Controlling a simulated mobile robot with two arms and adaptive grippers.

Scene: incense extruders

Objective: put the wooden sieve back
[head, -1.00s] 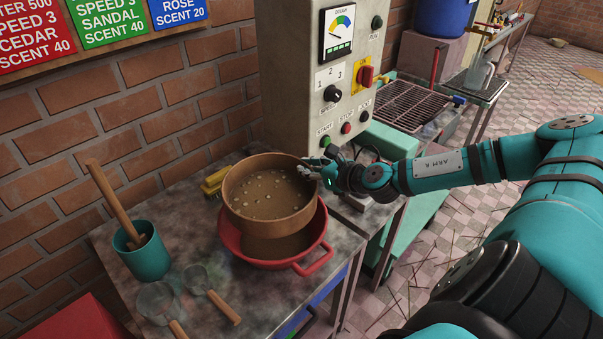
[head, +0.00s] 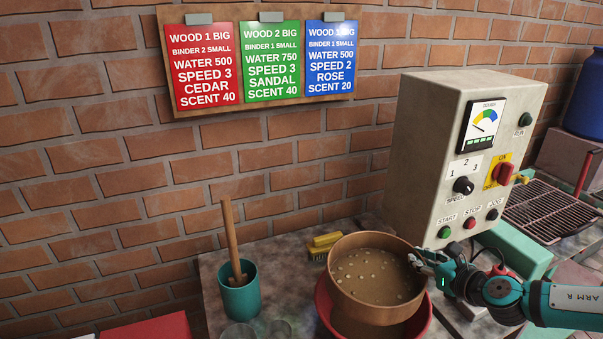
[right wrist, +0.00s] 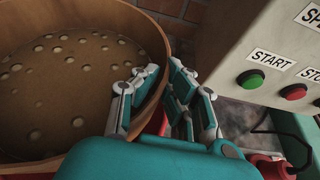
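The wooden sieve (head: 350,288) is a round brown frame with several pale lumps on its mesh. It is over the red basin (head: 424,326) on the metal table; I cannot tell whether it touches the basin. My right gripper (head: 415,260) is at the sieve's right rim. In the right wrist view the fingers of my right gripper (right wrist: 160,72) straddle the wall of the wooden sieve (right wrist: 140,30), one inside and one outside, and pinch it. My left gripper is not in view.
A teal cup (head: 239,294) with a wooden stick stands to the left. A yellow block (head: 325,241) lies behind the sieve. The control box (head: 430,150) rises close on the right. Recipe cards (head: 271,65) hang on the brick wall.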

